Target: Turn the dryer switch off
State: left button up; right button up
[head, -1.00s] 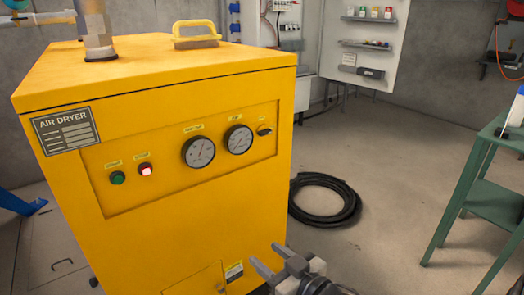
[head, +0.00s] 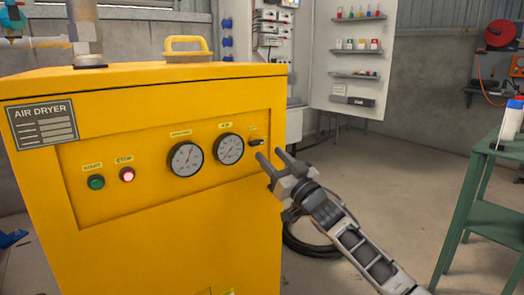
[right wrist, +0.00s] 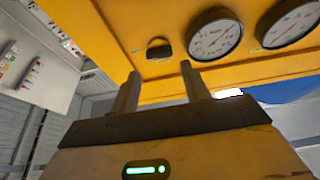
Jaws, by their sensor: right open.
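The yellow air dryer (head: 150,235) fills the left and middle of the head view. Its small black switch (head: 256,142) sits at the right end of the panel, beside two round gauges. The switch also shows in the right wrist view (right wrist: 159,49), its handle lying roughly sideways there. My right gripper (head: 268,156) is open and empty, just below and right of the switch in the head view. In the right wrist view its two fingers (right wrist: 162,82) point toward the panel, with the switch just beyond and between them, apart from it. My left gripper is not in view.
On the panel are a green start button (head: 96,182) and a lit red stop button (head: 127,174). A black hose coil (head: 310,243) lies on the floor behind my right arm. A green table (head: 490,195) stands at right. Open floor lies between dryer and table.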

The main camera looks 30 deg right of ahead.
aim_at(259, 142)
jog(key=x, duration=0.5)
jog(key=shift+f+b, duration=0.1)
jog(key=shift+b, duration=0.2)
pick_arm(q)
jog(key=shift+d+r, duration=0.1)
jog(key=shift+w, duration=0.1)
pick_arm(e)
jog(key=c, duration=0.7)
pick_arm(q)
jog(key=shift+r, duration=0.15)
